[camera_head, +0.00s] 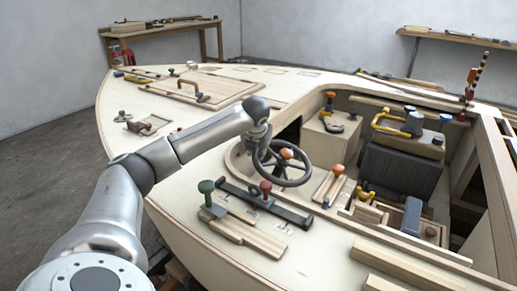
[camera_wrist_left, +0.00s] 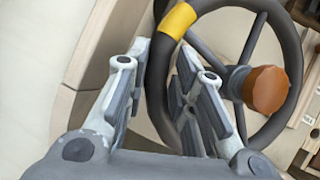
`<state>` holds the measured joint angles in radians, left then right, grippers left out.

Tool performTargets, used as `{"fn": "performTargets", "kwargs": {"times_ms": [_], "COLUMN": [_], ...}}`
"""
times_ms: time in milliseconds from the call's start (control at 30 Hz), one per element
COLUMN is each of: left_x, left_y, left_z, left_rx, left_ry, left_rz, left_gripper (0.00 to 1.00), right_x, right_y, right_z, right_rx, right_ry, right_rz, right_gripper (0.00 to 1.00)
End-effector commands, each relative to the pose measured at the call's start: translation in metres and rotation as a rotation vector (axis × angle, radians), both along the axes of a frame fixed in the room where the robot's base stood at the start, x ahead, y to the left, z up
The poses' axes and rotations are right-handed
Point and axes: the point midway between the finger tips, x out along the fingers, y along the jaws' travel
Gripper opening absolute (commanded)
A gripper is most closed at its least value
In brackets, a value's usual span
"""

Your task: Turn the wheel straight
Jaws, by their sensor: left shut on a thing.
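The dark steering wheel (camera_head: 289,185) stands tilted at the cockpit's front edge, with an orange-brown knob (camera_head: 286,154) at its hub. My left gripper (camera_head: 258,147) comes down on the wheel's far left rim. In the left wrist view the gripper (camera_wrist_left: 160,58) has one finger on each side of the dark rim (camera_wrist_left: 293,60) and is shut on it. A yellow band (camera_wrist_left: 177,20) wraps the rim just beyond the fingertips. The knob (camera_wrist_left: 266,90) is to the right of the fingers. In the head view the gripper hides part of the rim. My right gripper is out of view.
Right of the wheel is a wooden lever block with an orange knob (camera_head: 338,169). In front are a dark bar (camera_head: 284,211) with a red-knobbed lever (camera_head: 265,186) and a green-knobbed lever (camera_head: 206,187). A dark seat (camera_head: 398,167) stands in the cockpit.

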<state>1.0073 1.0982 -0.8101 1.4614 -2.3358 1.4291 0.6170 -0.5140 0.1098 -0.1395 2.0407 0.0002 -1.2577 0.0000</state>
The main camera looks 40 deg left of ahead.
Motion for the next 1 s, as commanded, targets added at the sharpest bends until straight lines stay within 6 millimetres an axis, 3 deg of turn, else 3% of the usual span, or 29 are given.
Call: {"fn": "performTargets", "kwargs": {"times_ms": [400,933,967,1000], "left_x": [-0.015,-0.016,-0.016,-0.016], "left_y": [-0.012,-0.013,-0.013,-0.013], "left_z": [-0.008,-0.008,-0.008,-0.008], "left_rx": [0.01,0.012,0.012,0.011], "left_ry": [-0.042,-0.048,-0.047,-0.047], "left_rz": [0.17,0.19,0.191,0.19], "left_gripper": [0.0,0.0,0.26,0.31], "right_x": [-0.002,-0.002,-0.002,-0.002], "right_y": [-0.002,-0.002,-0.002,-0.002], "right_z": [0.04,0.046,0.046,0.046], "right_rx": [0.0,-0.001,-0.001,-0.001], "right_ry": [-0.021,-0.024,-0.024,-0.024], "right_rz": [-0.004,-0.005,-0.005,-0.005], "right_gripper": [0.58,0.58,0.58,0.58]}}
